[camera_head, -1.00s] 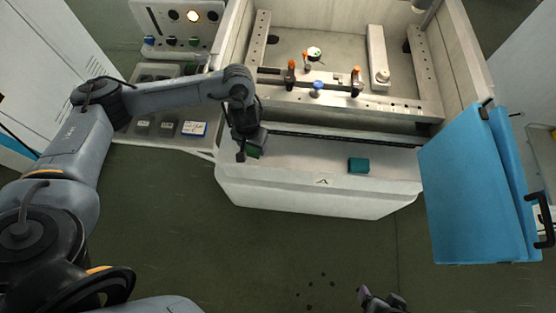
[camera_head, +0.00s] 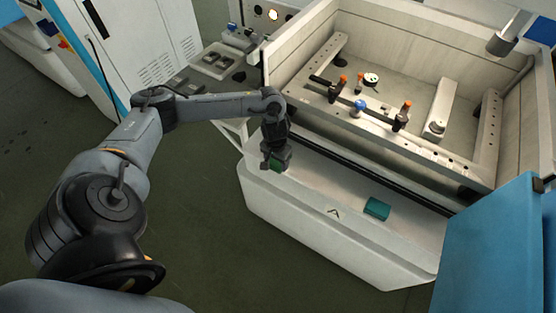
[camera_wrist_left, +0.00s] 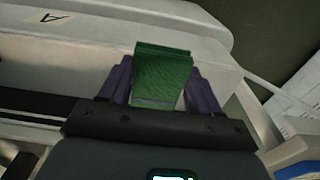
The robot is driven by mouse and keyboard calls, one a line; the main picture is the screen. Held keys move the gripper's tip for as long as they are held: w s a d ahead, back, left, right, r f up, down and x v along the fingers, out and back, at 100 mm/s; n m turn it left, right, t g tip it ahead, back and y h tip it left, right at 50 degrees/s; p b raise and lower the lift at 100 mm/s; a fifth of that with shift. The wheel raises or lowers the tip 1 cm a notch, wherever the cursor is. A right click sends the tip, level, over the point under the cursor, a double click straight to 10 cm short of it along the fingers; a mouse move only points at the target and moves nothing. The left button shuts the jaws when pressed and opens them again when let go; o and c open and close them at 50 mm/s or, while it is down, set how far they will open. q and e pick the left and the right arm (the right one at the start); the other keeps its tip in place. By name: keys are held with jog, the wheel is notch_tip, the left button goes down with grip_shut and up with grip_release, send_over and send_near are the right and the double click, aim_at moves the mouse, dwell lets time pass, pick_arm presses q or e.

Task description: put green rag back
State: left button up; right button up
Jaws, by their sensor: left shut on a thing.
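My left gripper (camera_head: 275,166) is shut on the green rag (camera_head: 277,166), over the left end of the machine's white front ledge. In the left wrist view the green rag (camera_wrist_left: 163,76) is a folded, ribbed block standing up between the two dark fingers of the left gripper (camera_wrist_left: 160,88). Whether the rag touches the ledge cannot be told. A teal folded block (camera_head: 376,208), like a second rag, lies on the ledge to the right. My right gripper is not in view now.
The machine's tub (camera_head: 395,100) behind the ledge holds orange-topped clamps (camera_head: 402,116) and a blue knob (camera_head: 360,105). A blue door (camera_head: 495,250) hangs at the right.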

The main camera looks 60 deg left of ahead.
pick_arm(q)
jog(key=w+a+f, duration=0.1)
jog(key=a, duration=0.1)
jog(key=w+a+f+b, duration=0.1)
jog(key=a+f, duration=0.1)
jog(key=w+a+f+b, duration=0.1)
jog(key=a, duration=0.2)
jog(key=shift+w+f, duration=0.3)
jog(key=shift+f, duration=0.1)
notch_tip(320, 180, down, 3)
jog(key=shift+d+f+b, duration=0.1)
jog(key=shift+f+b, duration=0.05)
jog(key=shift+b, duration=0.4)
jog(key=shift+f, duration=0.3)
jog(key=shift+f, duration=0.15)
jog(key=o, duration=1)
